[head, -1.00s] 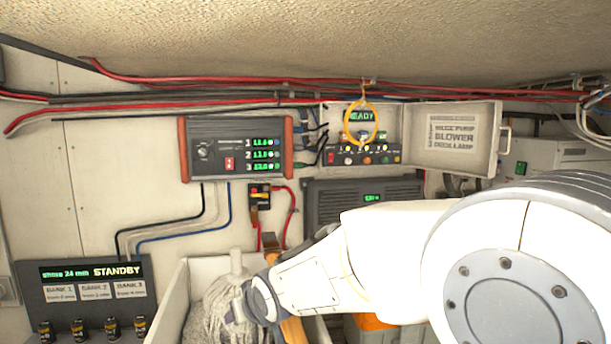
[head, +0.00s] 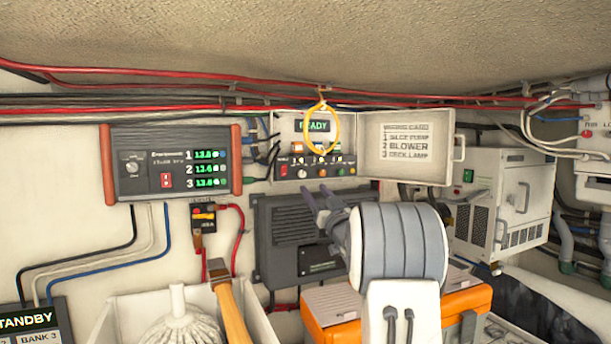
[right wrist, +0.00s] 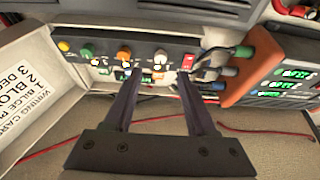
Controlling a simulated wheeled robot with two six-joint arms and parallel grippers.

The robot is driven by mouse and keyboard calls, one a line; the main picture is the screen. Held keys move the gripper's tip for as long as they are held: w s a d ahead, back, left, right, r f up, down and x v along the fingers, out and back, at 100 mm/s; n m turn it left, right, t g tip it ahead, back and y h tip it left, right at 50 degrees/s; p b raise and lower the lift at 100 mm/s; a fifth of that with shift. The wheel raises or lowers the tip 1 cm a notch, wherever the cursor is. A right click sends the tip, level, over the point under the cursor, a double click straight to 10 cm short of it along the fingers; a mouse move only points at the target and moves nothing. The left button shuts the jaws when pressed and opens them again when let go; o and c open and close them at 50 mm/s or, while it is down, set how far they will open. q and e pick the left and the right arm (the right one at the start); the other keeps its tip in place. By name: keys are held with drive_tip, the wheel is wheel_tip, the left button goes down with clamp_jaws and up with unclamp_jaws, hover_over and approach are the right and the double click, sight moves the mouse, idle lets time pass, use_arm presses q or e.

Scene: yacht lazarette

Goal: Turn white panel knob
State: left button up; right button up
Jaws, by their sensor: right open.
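The small control panel (head: 312,166) is in the open wall box at the middle of the head view, with a row of coloured knobs and a red switch. In the right wrist view, where the panel looks upside down, the white knob (right wrist: 160,57) sits between the orange knob (right wrist: 124,53) and the red switch (right wrist: 188,62). My right gripper (head: 314,190) is open and empty, just below and in front of the panel. In the right wrist view its two fingers (right wrist: 158,78) point at the panel, one to each side of the white knob's line, apparently short of it. My left gripper is out of view.
A yellow ring (head: 322,128) hangs from the red cables in front of the box. The box's lid (head: 405,147) stands open to the right. A display unit (head: 170,160) is at left. Below are a mop head (head: 180,328) and an orange case (head: 462,303).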

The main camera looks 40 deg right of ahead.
sight(303, 175)
drive_tip(key=p+x, duration=0.3)
drive_tip(key=x, duration=0.3)
drive_tip(key=shift+r, duration=0.15)
drive_tip(key=shift+w+d+p, duration=0.1)
drive_tip(key=shift+w+p, duration=0.25)
drive_tip(key=shift+w, duration=0.05)
clamp_jaws()
